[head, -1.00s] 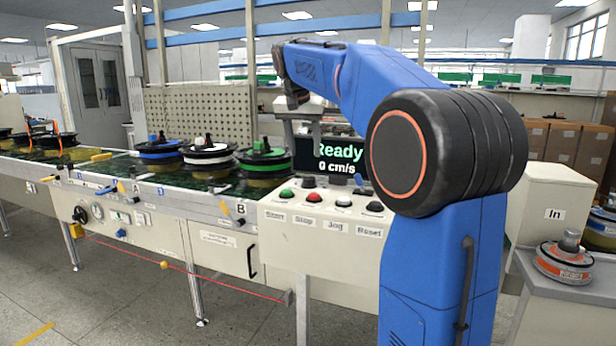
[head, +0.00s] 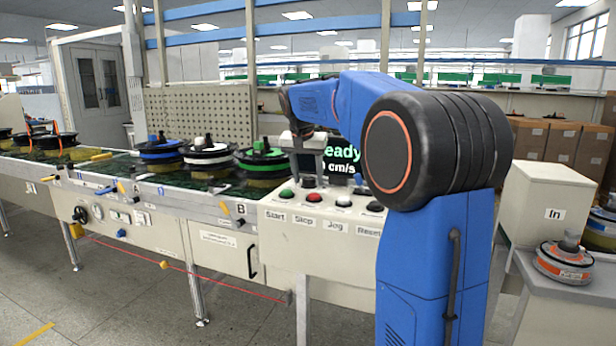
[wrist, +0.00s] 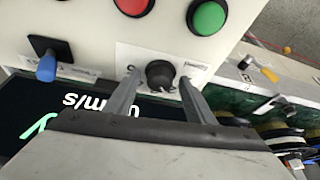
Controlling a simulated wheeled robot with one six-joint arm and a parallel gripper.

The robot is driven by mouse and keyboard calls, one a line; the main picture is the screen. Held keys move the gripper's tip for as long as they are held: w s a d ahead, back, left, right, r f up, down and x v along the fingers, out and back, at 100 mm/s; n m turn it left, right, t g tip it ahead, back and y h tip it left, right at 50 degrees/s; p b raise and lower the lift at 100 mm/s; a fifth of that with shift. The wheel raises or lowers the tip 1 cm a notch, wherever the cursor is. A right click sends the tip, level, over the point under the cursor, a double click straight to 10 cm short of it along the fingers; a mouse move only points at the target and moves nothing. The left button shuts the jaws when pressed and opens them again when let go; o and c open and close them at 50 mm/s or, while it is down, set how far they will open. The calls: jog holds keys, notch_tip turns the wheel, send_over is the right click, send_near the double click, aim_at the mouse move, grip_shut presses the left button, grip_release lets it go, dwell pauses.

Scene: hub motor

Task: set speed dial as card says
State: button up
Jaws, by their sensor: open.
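The speed dial (wrist: 160,73) is a small black knob on a white label plate on the console, behind the green and red buttons. It shows in the head view as a dark knob (head: 309,181). My gripper (wrist: 158,80) is open, with one finger on each side of the dial in the wrist view. I cannot tell whether the fingers touch it. In the head view my gripper (head: 308,160) hangs just above the dial. I cannot make out a card.
The console front carries a green Start button (head: 286,194), a red Stop button (head: 314,197), and Jog and Reset buttons. A blue-tipped lever (wrist: 47,66) stands beside the dial. The conveyor (head: 120,185) with several spools runs to the left. An In box (head: 545,205) stands at right.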

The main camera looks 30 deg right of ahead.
jog(key=shift+c, duration=0.5)
jog(key=c, duration=1)
jog(key=shift+o, duration=0.2)
jog(key=shift+m, duration=0.4)
jog(key=m+g, duration=0.1)
jog(key=m, duration=0.1)
jog(key=m+g, duration=0.1)
jog(key=m, duration=0.1)
jog(key=shift+w+a+m+h, duration=0.2)
jog(key=shift+m+h, duration=0.1)
jog(key=shift+h, duration=0.1)
jog(key=m+g, duration=0.1)
jog(key=m, duration=0.1)
jog(key=m+g, duration=0.1)
jog(key=m, duration=0.2)
jog(key=shift+w, duration=0.2)
jog(key=shift+m, duration=0.4)
jog(key=o, duration=1.1)
jog(key=shift+c, duration=0.2)
